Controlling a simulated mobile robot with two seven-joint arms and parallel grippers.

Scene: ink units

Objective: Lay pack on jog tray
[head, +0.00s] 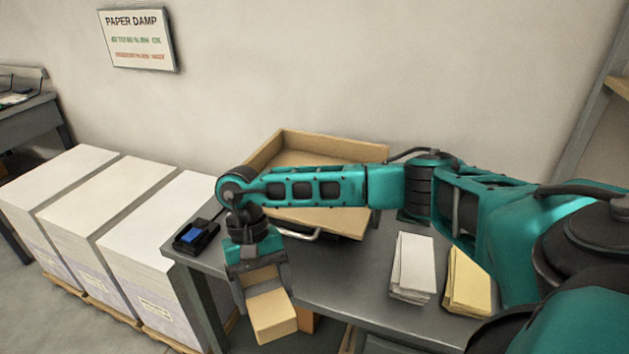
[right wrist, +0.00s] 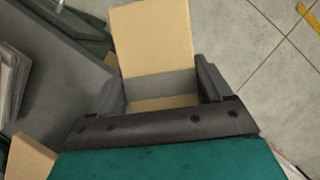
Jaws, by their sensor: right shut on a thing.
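My right gripper (head: 262,292) points down at the front left of the grey table. It is shut on a tan block-shaped pack (head: 273,316), held past the table's front edge. In the right wrist view the pack (right wrist: 152,45) sits between the two fingers (right wrist: 165,88), with floor tiles beyond it. A tan open tray with raised walls (head: 285,140), likely the jog tray, stands at the back of the table; my right arm hides part of it. My left gripper does not show.
A small dark device with a blue screen (head: 196,236) lies at the table's left corner. A white paper stack (head: 413,265) and a yellow one (head: 467,281) lie on the table's right part (head: 345,285). Tall white paper stacks (head: 150,205) stand left. A sign (head: 138,40) hangs on the wall.

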